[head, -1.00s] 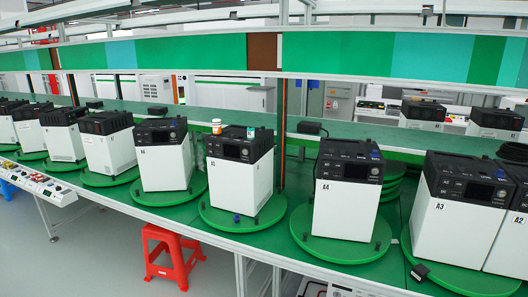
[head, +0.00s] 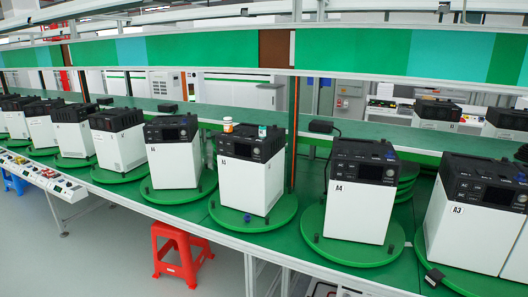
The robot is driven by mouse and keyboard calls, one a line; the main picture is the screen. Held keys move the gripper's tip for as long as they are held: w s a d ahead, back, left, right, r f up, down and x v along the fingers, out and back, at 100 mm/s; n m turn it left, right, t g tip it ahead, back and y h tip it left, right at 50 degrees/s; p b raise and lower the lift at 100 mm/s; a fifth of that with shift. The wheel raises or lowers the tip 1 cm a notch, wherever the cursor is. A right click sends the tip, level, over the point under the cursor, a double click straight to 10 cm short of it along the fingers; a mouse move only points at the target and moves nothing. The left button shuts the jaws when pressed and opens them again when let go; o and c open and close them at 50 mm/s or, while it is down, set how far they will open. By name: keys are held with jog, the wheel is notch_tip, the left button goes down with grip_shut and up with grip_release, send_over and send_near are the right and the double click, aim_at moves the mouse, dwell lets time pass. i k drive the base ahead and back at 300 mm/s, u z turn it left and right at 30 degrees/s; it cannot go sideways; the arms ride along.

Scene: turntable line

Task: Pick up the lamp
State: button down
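I cannot make out anything that is clearly a lamp in the head view. Two small items stand on top of the white and black unit marked A5 (head: 245,187): an orange and white bottle-like item (head: 228,125) and a teal and white item (head: 262,131). They are too small to identify surely. A small dark blue piece (head: 247,217) sits at the front foot of that unit, on its green turntable (head: 222,215). My gripper is not in view.
Similar units stand on round turntables along the green bench, including A4 (head: 350,205) and A3 (head: 470,225). A red stool (head: 180,254) stands on the floor before the bench. A control panel (head: 45,177) is at left. Grey floor in front is mostly clear.

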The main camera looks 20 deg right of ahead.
aim_at(228, 122)
jog(key=u, duration=0.35)
jog(key=i, duration=0.8)
jog(key=u, duration=0.45)
jog(key=i, duration=1.25)
jog(key=u, duration=0.05)
